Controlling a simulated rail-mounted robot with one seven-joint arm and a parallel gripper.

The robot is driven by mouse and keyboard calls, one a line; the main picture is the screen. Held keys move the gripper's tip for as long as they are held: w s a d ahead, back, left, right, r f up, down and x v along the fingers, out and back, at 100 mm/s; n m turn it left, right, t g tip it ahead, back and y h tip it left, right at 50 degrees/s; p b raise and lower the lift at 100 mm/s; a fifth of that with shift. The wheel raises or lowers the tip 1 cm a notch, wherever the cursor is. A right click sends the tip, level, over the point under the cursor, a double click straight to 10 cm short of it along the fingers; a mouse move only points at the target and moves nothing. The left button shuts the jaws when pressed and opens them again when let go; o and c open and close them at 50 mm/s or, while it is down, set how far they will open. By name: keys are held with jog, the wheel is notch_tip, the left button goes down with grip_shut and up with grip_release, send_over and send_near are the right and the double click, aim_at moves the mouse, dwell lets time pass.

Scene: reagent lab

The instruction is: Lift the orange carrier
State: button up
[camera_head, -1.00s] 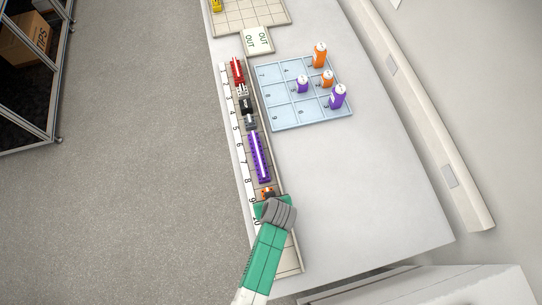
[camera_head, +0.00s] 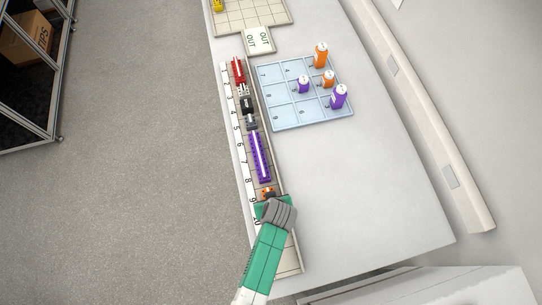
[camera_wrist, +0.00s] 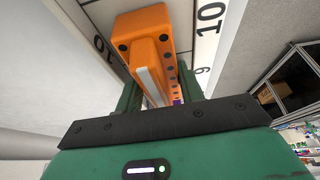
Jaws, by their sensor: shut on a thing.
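The orange carrier (camera_wrist: 142,28) shows large between my two fingers in the wrist view, with dark dots and a pale strip along it. In the head view only a small orange end of the carrier (camera_head: 267,192) shows near number 9, the rest hidden under my green gripper. My gripper (camera_wrist: 160,85) is shut on the orange carrier, one finger on each side. In the head view my gripper (camera_head: 270,207) is over the lower part of the numbered rack. I cannot tell whether the carrier is clear of the rack.
The numbered rack (camera_head: 289,262) runs along the table's left edge. Above my gripper on it are a purple carrier (camera_head: 259,157), a black and grey carrier (camera_head: 248,110) and a red carrier (camera_head: 239,72). A light blue tray (camera_head: 284,123) with several bottles stands right. The table's right side is clear.

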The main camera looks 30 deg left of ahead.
jog(key=shift+r, duration=0.5)
jog(key=r, duration=0.1)
jog(key=s+r, duration=0.1)
jog(key=shift+a+r, duration=0.1)
jog(key=shift+r, duration=0.3)
jog(key=s+a+r+b, duration=0.1)
jog(key=s+a, duration=0.1)
jog(key=s, duration=1.2)
jog(key=shift+s+a+r, duration=0.2)
jog(key=shift+s+r, duration=0.05)
jog(key=shift+s, duration=0.15)
